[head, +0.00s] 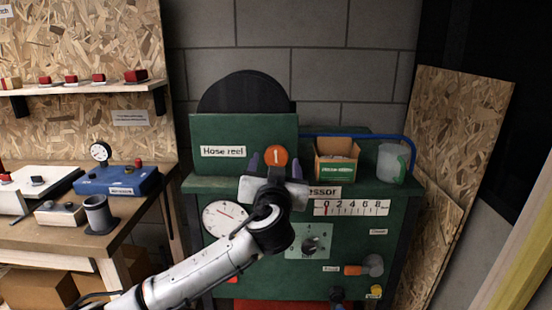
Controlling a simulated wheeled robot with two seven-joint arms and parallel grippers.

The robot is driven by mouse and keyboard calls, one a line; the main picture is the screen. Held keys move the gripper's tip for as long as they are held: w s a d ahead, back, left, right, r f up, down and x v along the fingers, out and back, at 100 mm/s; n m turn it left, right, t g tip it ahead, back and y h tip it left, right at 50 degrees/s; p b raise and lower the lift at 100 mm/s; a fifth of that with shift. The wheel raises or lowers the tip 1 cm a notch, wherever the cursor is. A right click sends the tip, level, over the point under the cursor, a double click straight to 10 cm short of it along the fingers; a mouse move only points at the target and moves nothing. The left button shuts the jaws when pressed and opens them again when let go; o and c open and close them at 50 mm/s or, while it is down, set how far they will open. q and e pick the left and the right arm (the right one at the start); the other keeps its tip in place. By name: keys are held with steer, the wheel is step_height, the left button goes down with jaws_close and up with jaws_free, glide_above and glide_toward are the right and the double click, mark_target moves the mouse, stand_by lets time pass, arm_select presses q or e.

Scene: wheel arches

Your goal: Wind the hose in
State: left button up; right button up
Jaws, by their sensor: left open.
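A green panel labelled "Hose reel" (222,152) stands upright at the back of a green cabinet (340,232). A dark round disc (243,92), which may be the reel, shows above and behind the panel, its lower part hidden. An orange round knob marked "1" (276,155) is at the panel's lower right. My left gripper (275,164) is open, with one purple finger on each side of the knob in this view. I cannot tell whether the fingers touch it. My left forearm and gripper hide part of the cabinet front. My right gripper is out of view.
The cabinet has a round gauge (226,217), a 0–8 scale (350,208), a selector (310,244) and an orange-handled valve (358,270). A cardboard box (336,162), a clear jug (392,162) and a blue tube (345,136) are on top. A workbench (60,235) stands left.

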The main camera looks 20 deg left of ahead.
mark_target(276, 157)
arm_select(q)
steer(key=shift+x, duration=1.15)
steer(key=c, duration=1.1)
steer(key=shift+o, duration=0.2)
steer(key=shift+f+m, duration=0.1)
steer(key=shift+m, duration=0.3)
